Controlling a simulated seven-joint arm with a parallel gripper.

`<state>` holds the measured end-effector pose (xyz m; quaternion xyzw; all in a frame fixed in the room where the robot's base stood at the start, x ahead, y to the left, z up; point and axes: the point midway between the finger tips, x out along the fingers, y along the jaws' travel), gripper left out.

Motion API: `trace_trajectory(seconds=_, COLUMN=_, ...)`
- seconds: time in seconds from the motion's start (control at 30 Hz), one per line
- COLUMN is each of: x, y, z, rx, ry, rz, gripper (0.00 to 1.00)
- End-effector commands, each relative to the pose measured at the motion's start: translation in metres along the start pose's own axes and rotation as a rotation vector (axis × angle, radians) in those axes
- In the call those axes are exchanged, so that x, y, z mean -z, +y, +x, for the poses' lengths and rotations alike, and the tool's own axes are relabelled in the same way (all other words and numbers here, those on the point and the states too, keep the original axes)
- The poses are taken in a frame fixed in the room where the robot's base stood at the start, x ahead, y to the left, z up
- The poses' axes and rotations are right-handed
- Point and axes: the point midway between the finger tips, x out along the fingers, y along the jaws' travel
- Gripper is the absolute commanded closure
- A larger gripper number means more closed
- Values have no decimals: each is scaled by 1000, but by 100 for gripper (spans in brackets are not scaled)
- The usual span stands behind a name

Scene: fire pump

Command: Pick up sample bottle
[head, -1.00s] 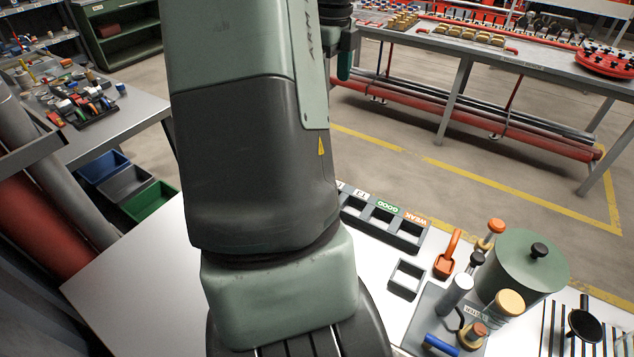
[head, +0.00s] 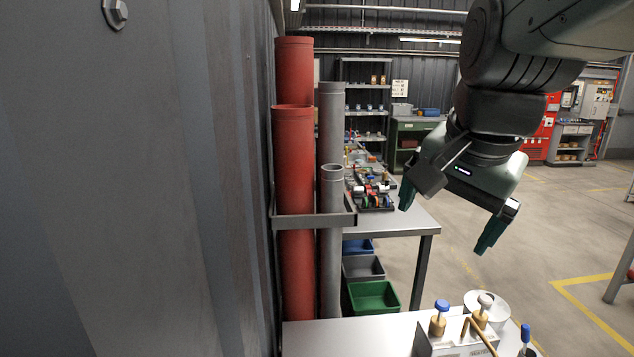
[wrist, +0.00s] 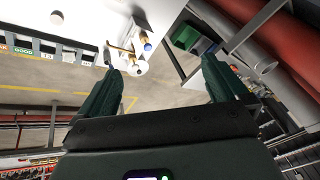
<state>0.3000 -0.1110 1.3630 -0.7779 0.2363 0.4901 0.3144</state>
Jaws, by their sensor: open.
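My gripper (head: 446,216) is open and empty, raised in the air above and behind the near white table; its two fingers also show in the wrist view (wrist: 161,64). I cannot tell which one is the sample bottle. A blue cap (wrist: 148,47) also shows beyond the fingertips in the wrist view.
A white round container (head: 497,303) stands beside the rack (head: 455,345). Red pipes (head: 294,180) and grey pipes stand at left against a dark wall. Green, grey and blue bins (head: 374,297) sit under a farther table. The labelled tray (wrist: 45,50) shows in the wrist view.

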Motion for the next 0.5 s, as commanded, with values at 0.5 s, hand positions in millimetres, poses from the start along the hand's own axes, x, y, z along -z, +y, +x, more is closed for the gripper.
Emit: trace_trajectory(seconds=0.5, x=-133, y=16, z=-18, rx=92, ry=43, rz=-849, gripper=2)
